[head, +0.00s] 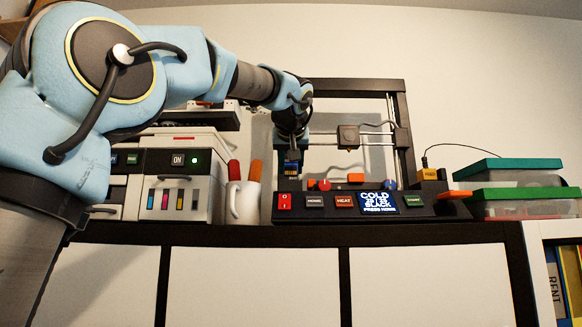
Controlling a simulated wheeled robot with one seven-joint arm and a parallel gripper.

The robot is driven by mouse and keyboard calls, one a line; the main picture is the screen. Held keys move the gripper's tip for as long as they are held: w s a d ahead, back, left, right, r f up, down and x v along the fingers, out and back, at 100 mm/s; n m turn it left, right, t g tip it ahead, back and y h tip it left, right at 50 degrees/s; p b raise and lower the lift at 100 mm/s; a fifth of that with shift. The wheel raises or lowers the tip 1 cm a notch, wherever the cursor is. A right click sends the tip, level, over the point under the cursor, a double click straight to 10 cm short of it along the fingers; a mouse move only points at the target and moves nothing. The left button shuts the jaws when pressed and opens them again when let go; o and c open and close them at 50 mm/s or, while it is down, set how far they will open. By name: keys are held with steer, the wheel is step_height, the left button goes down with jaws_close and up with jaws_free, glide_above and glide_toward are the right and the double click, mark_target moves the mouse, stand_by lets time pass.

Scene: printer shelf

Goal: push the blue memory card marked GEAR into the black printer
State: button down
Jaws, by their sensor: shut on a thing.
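The black printer (325,213) stands on the shelf right of centre, with an upright frame and a front panel. Its screen (378,203) is lit; I read "COLD", "SLACK" and "PRESS HOME". My gripper (291,156) points down at the left side of the printer, above the panel's left end. The word GEAR cannot be read at this size. The card appears a little above the panel; I cannot tell whether it touches the printer. No card slot is clearly visible.
Left of the printer are a white mug (244,203) with markers and a white-and-black paper printer (178,180). To the right are a small yellow box (429,174) on a cable and stacked green-lidded boxes (520,192). My arm crosses the upper left.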

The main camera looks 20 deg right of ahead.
mark_target(291, 176)
steer(key=shift+f+b, duration=1.85)
steer(key=shift+f, duration=0.1)
steer(key=shift+c, duration=1.8)
jaws_free()
steer(key=shift+s, duration=0.1)
steer(key=b+v, duration=0.2)
steer(key=v, duration=0.8)
steer(key=shift+s+a+r+b, duration=0.2)
steer(key=shift+s+b, duration=0.05)
steer(key=shift+b, duration=0.05)
